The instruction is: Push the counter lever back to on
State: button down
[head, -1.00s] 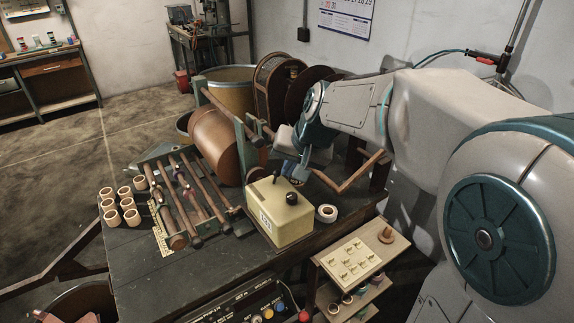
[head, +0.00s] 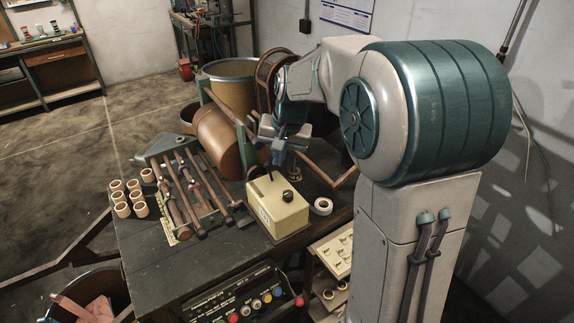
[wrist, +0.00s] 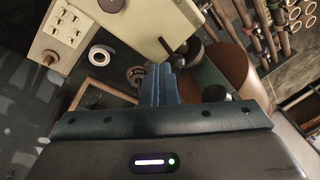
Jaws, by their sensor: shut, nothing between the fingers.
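The counter is a cream box (head: 278,212) on the dark bench, with a white number label on its front. Its dark lever (head: 269,176) stands up from the slot in the top, near the back; a round black knob (head: 288,196) sits to the right. My gripper (head: 277,163) is shut and empty, pointing down just behind the box, close to the lever. In the wrist view the blue fingers (wrist: 160,70) are together beside the box's edge (wrist: 130,25). Whether they touch the lever I cannot tell.
A copper-brown drum (head: 217,142) and its frame stand behind the box. Rods on a rack (head: 190,192) lie to the left. A white tape roll (head: 323,206) lies right of the box. Several pale rolls (head: 122,197) stand at the bench's left.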

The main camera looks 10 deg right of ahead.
jog(key=shift+r+p, duration=0.5)
jog(key=shift+r, duration=0.3)
notch_tip(320, 180, up, 12)
jog(key=w+d, duration=0.1)
jog(key=d, duration=0.1)
jog(key=shift+w+d, duration=0.25)
jog(key=shift+d, duration=0.15)
jog(key=s+f+n, duration=0.1)
jog(key=s+f, duration=0.2)
jog(key=s, duration=0.5)
jog(key=s+f+n+h, duration=0.1)
jog(key=s+f, duration=0.3)
jog(key=s, duration=0.5)
jog(key=s+f+n+t+b, duration=0.1)
jog(key=s+f, duration=0.3)
jog(key=s, duration=0.5)
jog(key=shift+d+f+n+h, duration=0.2)
jog(key=shift+d+n+h, duration=0.1)
jog(key=shift+d+n, duration=0.15)
